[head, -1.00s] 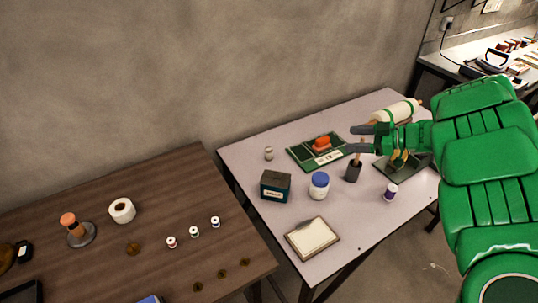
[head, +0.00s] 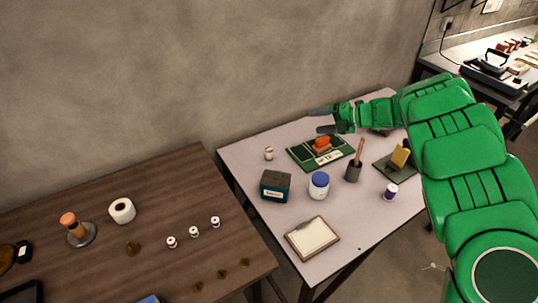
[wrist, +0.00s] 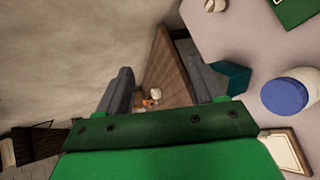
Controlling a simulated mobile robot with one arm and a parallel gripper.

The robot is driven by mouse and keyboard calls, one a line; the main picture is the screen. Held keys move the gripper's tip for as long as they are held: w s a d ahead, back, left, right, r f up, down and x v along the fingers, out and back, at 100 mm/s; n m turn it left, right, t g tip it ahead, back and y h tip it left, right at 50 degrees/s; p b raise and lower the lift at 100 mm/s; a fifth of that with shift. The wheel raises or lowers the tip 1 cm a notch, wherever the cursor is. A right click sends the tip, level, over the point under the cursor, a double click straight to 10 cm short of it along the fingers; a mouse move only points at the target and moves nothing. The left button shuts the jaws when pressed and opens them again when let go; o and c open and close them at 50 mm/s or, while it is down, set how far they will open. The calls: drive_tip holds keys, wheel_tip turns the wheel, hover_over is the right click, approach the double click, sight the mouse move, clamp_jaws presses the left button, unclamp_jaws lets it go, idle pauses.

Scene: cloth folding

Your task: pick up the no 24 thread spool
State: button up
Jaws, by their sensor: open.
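Three small spools stand in a row on the brown table in the head view: one with red (head: 171,242), one with dark green (head: 194,232) and one with blue (head: 215,222). Their labels are too small to read, so I cannot tell which is no 24. A small whitish spool-like item (head: 268,153) stands on the pale table, also at the top of the wrist view (wrist: 215,5). My gripper (head: 322,120) is open and empty, above the back of the pale table, well apart from the row of spools. Its fingers also show in the wrist view (wrist: 158,66).
A gap separates the tables.

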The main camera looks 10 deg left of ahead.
drive_tip(key=w+a+r+n, duration=0.1)
drive_tip(key=w+a+n, duration=0.2)
drive_tip(key=a+n, duration=0.4)
drive_tip(key=w+a+r+n, duration=0.1)
drive_tip(key=w+a+n, duration=0.1)
drive_tip(key=a+n, duration=0.5)
drive_tip(key=n, duration=0.2)
approach(270, 153)
drive_tip(key=a+f, duration=0.1)
drive_tip(key=w+a+f, duration=0.1)
drive_tip(key=a, duration=0.1)
drive_tip(key=shift+w+f, duration=0.1)
drive_tip(key=shift+f, duration=0.15)
drive_tip(key=shift+t, duration=0.3)
drive_tip(key=shift+x, duration=3.8)
drive_tip(key=shift+w+d+f, duration=0.1)
drive_tip(key=shift+w, duration=0.1)
drive_tip(key=c, duration=1)
drive_tip(key=shift+c, duration=0.2)
